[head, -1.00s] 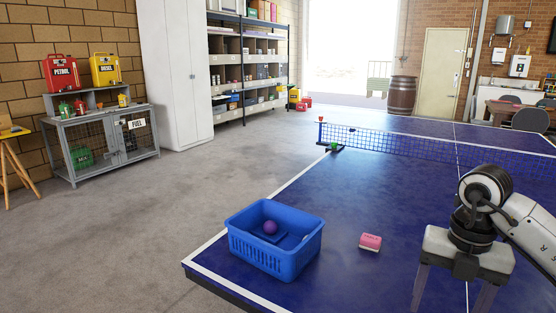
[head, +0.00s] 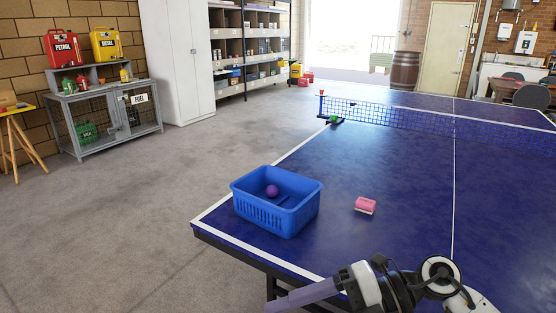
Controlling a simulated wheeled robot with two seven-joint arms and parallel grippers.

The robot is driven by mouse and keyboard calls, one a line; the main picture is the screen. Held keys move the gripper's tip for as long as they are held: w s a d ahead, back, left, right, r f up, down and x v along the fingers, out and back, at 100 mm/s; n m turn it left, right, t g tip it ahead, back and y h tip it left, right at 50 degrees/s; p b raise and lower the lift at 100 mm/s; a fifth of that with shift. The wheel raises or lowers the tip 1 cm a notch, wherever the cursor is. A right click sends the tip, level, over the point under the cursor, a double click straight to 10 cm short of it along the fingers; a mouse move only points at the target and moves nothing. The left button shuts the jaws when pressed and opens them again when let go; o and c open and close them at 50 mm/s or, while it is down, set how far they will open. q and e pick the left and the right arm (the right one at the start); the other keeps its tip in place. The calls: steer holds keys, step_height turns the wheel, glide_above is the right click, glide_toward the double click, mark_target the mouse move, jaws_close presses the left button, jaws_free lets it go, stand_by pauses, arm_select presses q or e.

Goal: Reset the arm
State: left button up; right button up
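My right arm comes in at the bottom right, over the near edge of the blue table-tennis table (head: 390,165). My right gripper (head: 280,302) points left, with its greyish fingers seen edge-on. They overlap in this view, so I cannot tell if they are apart; nothing shows held at their visible part. The blue basket (head: 272,215) stands upright on the table's near left corner, apart from the gripper. A purple ball (head: 272,191) and a dark blue flat thing lie in it. A pink and white block (head: 365,205) lies right of the basket. My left gripper is out of view.
The net (head: 420,125) crosses the table behind, with a small orange cup (head: 321,93) near its left post. The table around the block is clear. Open concrete floor lies to the left, before a grey fuel cage (head: 105,115) and shelving (head: 245,50).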

step_height(320, 180, up, 4)
steer(key=w+a+m+t+y, duration=0.1)
steer(key=a+m+t+y, duration=0.2)
steer(key=m+t+y, duration=0.3)
steer(key=w+d+f+m+t+h, duration=0.4)
steer(key=d+f+m+t+h, duration=0.7)
steer(key=m, duration=0.6)
steer(key=s+d+f+m+g+h, duration=0.2)
steer(key=s+f+m+g+h, duration=0.1)
steer(key=s+f, duration=0.5)
steer(key=s+d+f+m+g+h, duration=0.3)
steer(key=s+f, duration=0.5)
steer(key=f, duration=0.5)
steer(key=shift+d+m+g, duration=0.25)
steer(key=shift+m+g, duration=0.05)
steer(key=shift+m, duration=0.6)
